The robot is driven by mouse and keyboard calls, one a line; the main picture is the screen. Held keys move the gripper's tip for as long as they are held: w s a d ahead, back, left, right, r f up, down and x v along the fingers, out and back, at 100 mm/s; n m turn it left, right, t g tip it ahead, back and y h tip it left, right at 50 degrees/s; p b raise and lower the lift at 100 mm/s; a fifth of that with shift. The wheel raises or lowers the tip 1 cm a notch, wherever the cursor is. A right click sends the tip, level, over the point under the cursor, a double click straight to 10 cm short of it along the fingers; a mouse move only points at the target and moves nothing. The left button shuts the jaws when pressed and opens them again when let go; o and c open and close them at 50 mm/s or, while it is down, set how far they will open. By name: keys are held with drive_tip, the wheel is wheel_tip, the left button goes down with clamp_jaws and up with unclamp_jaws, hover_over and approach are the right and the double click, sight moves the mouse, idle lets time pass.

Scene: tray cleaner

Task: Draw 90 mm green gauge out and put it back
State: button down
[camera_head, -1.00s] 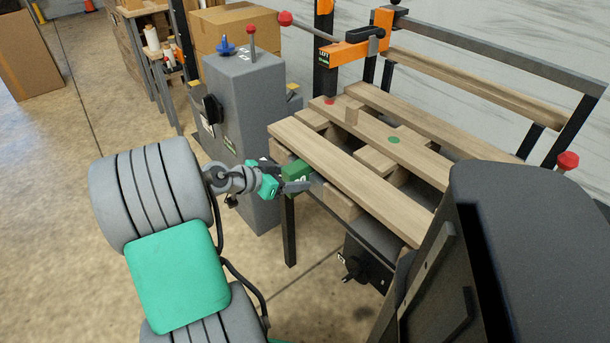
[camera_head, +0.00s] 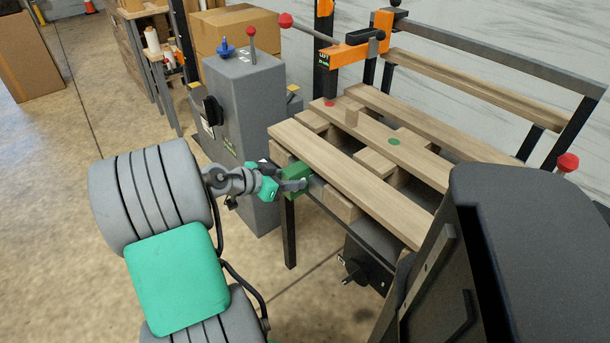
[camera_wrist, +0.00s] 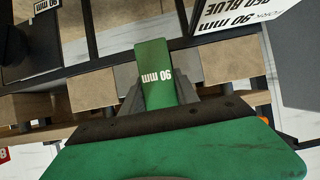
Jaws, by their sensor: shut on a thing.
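The green gauge (camera_head: 296,170), marked "90 mm", is at the near left side of the wooden pallet (camera_head: 345,170). In the wrist view the gauge (camera_wrist: 154,58) points away from me between two pale wooden blocks; I cannot tell how deep its far end sits. My gripper (camera_head: 292,181) is shut on the near part of the gauge. In the wrist view the grey fingers (camera_wrist: 158,98) lie along both sides of it, below the print. The fingers hide part of the gauge in the head view.
A grey control cabinet (camera_head: 243,110) with a red-knobbed lever stands close behind my gripper. An orange clamp (camera_head: 350,50) rises over the pallet's far left corner.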

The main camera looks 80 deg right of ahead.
drive_tip(key=w+a, duration=0.8)
drive_tip(key=a, duration=0.1)
drive_tip(key=shift+b, duration=0.35)
idle(1.4)
drive_tip(key=p+v, duration=0.1)
drive_tip(key=v, duration=0.1)
drive_tip(key=p+v, duration=0.1)
drive_tip(key=v, duration=0.2)
drive_tip(key=shift+s+d+r, duration=0.15)
drive_tip(key=shift+r, duration=0.15)
idle(0.4)
idle(0.3)
